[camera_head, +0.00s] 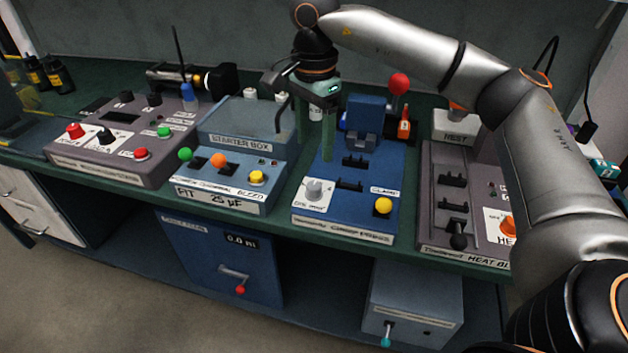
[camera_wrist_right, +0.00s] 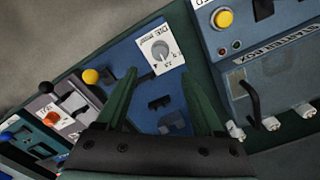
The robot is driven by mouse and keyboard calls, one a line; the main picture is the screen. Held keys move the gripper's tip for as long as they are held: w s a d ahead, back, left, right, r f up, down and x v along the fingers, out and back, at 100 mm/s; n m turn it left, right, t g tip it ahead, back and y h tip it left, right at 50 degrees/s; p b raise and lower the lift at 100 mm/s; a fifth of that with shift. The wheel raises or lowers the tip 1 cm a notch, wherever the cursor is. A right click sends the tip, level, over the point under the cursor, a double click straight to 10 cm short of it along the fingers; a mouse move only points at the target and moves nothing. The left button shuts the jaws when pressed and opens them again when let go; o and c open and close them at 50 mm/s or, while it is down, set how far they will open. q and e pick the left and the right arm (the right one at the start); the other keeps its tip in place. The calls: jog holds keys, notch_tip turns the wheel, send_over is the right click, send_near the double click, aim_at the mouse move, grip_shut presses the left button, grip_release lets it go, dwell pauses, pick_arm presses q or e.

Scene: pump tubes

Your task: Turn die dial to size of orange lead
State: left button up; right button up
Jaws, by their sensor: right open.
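The die dial is a round grey knob (camera_head: 314,187) on a white label at the front left of the blue crimp press (camera_head: 345,215). The knob also shows in the right wrist view (camera_wrist_right: 159,51), between and beyond the fingertips. My right gripper (camera_head: 316,150) is open and points down above the back left of the press, behind the dial. Its two green fingers (camera_wrist_right: 163,78) are wide apart with nothing between them, clear of the knob. I cannot pick out the orange lead for certain; a small orange labelled item (camera_head: 404,125) stands behind the press. My left gripper is out of view.
A yellow button (camera_head: 383,205) sits at the press's front right. The blue starter box (camera_head: 240,140) stands to the left, close to the gripper. A red ball knob (camera_head: 398,84) rises behind the press. The grey heat unit (camera_head: 465,215) is to the right.

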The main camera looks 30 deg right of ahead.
aim_at(314, 185)
notch_tip(314, 185, down, 10)
jog(key=shift+r+b, duration=0.1)
jog(key=shift+b, duration=0.35)
grip_shut()
dwell(0.4)
